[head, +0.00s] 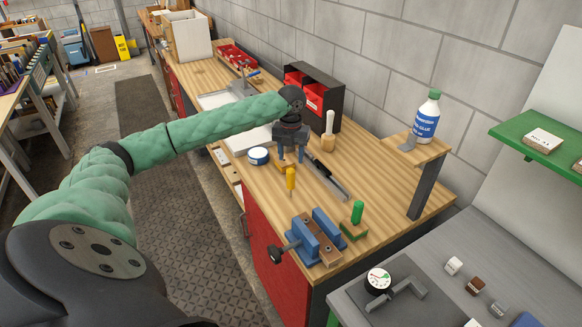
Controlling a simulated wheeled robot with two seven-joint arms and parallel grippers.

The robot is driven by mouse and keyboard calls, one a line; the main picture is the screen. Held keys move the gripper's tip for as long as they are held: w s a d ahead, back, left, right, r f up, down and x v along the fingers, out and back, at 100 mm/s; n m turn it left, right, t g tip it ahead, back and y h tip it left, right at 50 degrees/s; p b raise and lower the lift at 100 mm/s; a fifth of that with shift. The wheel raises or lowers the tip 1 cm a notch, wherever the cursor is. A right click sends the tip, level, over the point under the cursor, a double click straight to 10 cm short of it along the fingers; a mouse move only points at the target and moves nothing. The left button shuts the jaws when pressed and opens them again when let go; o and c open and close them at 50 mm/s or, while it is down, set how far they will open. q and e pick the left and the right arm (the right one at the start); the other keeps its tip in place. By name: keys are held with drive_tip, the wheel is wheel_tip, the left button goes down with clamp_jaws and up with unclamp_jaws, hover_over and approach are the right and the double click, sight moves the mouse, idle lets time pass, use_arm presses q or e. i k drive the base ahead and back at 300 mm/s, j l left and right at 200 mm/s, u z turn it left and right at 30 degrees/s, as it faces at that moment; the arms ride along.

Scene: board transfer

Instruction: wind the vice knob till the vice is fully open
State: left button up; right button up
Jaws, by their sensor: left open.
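The vice (328,228) is blue with wooden parts and is fixed at the front corner of the wooden workbench. Its dark knob (274,254) sticks out to the left past the bench edge, on a short screw. A brown wooden piece shows between the blue jaws; how wide the jaws stand apart is hard to tell. My left gripper (289,158) points down, open, over the bench behind the vice and well away from the knob. It is close to a small wooden block. My right gripper is out of view.
The aisle left of the knob is free.

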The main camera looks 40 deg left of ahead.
sight(275, 253)
drive_tip(key=k+j, duration=0.3)
drive_tip(key=k, duration=0.15)
drive_tip(key=k+j, duration=0.25)
drive_tip(key=k, duration=0.2)
